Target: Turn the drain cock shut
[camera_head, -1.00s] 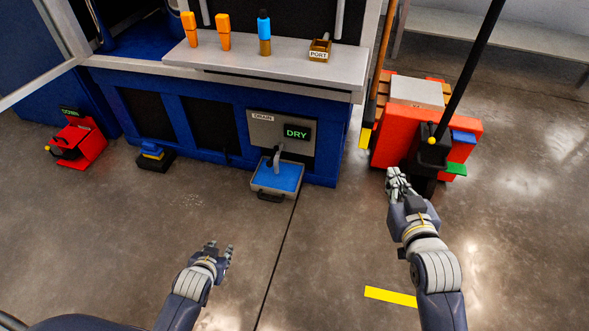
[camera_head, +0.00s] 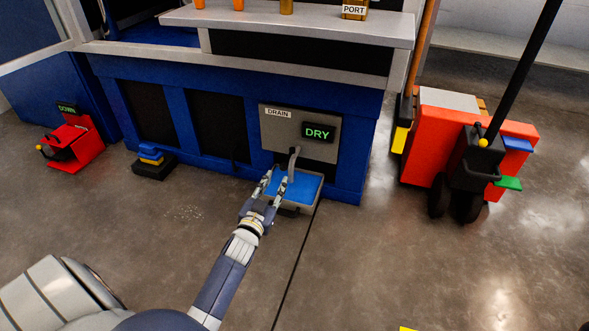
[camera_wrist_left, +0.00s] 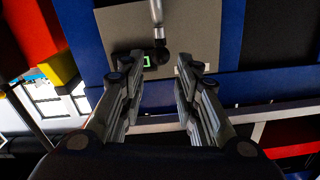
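The grey drain panel (camera_head: 274,128) carries a "DRAIN" label and a screen (camera_head: 318,132) reading "DRY". A curved grey pipe (camera_head: 293,160) comes down from it over a tray of blue liquid (camera_head: 316,203). My left gripper (camera_head: 275,180) is open and empty just in front of the pipe. In the left wrist view its fingers (camera_wrist_left: 155,66) are spread, with a grey rod (camera_wrist_left: 156,12) ending in a dark fitting (camera_wrist_left: 158,52) beyond and between the tips; no contact shows. I cannot tell the cock's handle clearly from the pipe. My right gripper is out of view.
A red and black pallet jack (camera_head: 430,125) stands right of the blue cabinet (camera_head: 345,185). A red pedal unit (camera_head: 72,150) and a black-and-blue pedal (camera_head: 153,158) stand left. A grey shelf (camera_head: 385,29) overhangs the panel.

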